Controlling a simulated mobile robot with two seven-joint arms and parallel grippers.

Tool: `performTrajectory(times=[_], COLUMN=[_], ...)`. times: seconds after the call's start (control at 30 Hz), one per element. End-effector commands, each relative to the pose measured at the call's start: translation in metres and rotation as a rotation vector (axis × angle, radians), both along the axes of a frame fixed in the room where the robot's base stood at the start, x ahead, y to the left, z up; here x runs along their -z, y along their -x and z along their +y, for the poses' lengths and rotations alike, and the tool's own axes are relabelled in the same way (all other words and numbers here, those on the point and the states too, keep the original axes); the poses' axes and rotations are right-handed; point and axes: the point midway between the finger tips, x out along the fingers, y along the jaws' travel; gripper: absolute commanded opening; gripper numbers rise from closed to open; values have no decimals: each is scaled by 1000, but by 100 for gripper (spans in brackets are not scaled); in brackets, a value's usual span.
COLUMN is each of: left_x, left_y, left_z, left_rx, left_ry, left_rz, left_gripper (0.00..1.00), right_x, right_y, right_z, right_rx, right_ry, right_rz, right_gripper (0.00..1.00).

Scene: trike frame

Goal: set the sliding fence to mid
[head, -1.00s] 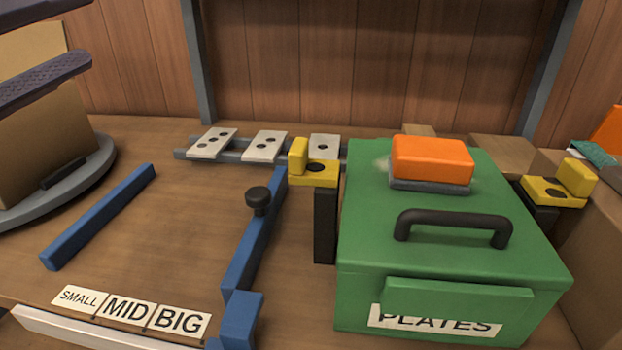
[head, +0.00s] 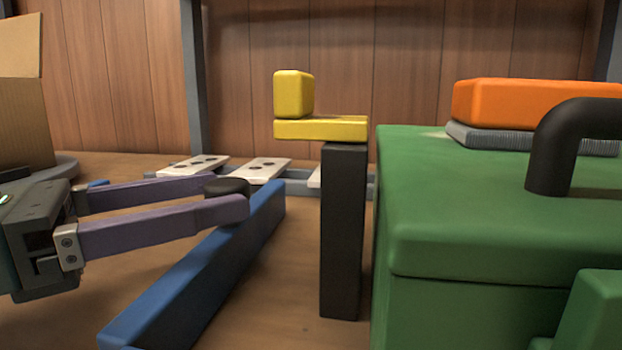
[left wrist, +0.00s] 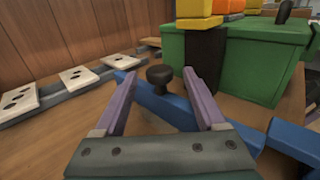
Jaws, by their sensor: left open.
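The sliding fence is a long blue bar (head: 205,275) on the table with a black round knob (head: 226,187) on top. It also shows in the left wrist view (left wrist: 184,112), with the knob (left wrist: 160,76) standing upright. My left gripper (head: 232,194) comes in from the left with its purple fingers open. In the left wrist view the gripper (left wrist: 156,84) has the knob between its fingertips, with a gap visible on both sides. In the head view the near finger partly covers the knob. The size labels are out of view now. My right gripper is out of view.
A black post (head: 342,235) with a yellow bracket (head: 320,129) stands right of the fence. The green box (head: 480,235) with a black handle and orange block (head: 540,104) fills the right. White drilled plates (head: 262,170) lie on a grey rail behind.

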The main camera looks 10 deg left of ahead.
Motion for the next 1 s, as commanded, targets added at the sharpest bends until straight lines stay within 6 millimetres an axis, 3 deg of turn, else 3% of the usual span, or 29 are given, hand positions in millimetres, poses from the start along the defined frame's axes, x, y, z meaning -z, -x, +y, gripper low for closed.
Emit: performTrajectory(times=[0.3, 0.7, 1.0], left_x=[-2, 0, 0], left_y=[-33, -39, -39], left_z=[-35, -42, -42], left_rx=[-1, -1, 0], left_ry=[5, 1, 1], left_rz=[-1, 1, 1], left_gripper=[73, 73, 40], right_x=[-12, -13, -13], right_y=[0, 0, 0], right_z=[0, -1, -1], right_rx=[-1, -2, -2], right_ry=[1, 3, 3], right_rz=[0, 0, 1], right_gripper=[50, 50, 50])
